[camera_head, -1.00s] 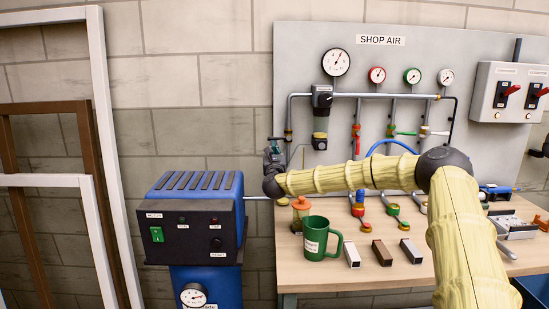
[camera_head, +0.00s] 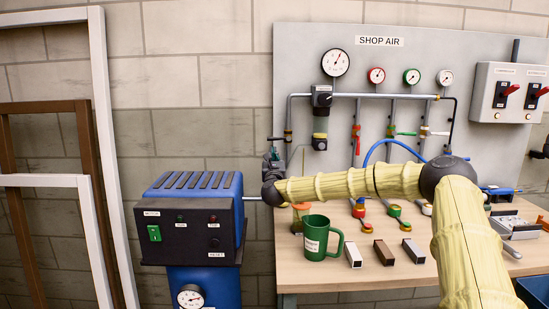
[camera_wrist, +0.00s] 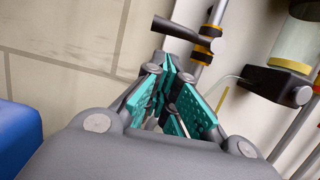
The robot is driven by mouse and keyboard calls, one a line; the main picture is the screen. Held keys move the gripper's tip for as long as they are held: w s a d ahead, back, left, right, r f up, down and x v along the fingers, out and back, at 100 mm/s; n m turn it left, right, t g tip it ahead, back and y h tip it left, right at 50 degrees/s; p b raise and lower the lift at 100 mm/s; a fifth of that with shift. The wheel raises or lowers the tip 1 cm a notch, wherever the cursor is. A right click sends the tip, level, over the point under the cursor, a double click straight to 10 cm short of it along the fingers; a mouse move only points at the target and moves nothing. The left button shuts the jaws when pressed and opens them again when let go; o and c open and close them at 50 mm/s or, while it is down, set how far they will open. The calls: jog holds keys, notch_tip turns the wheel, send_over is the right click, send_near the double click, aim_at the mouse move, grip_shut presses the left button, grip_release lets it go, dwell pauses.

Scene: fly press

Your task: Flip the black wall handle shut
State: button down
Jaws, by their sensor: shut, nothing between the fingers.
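The black wall handle (camera_head: 276,139) sits on the vertical pipe at the left edge of the grey panel. In the head view it sticks out to the left, roughly level, across the pipe. In the wrist view the handle (camera_wrist: 180,29) is a dark bar just beyond my fingertips, beside an orange-yellow collar. My gripper (camera_head: 272,154) is just below the handle in the head view. Its teal-padded fingers (camera_wrist: 169,68) are shut and empty. I cannot tell whether the fingertips touch the handle.
A blue compressor (camera_head: 193,218) stands at the left, close to my wrist. Below my forearm, a green mug (camera_head: 315,238) and several metal bars stand on the workbench (camera_head: 350,278). A black regulator (camera_head: 321,101) hangs right of the handle.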

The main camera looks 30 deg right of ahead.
jog(key=f+b+v, duration=0.1)
jog(key=b+v, duration=0.1)
jog(key=v, duration=0.8)
jog(key=shift+s+f, duration=0.25)
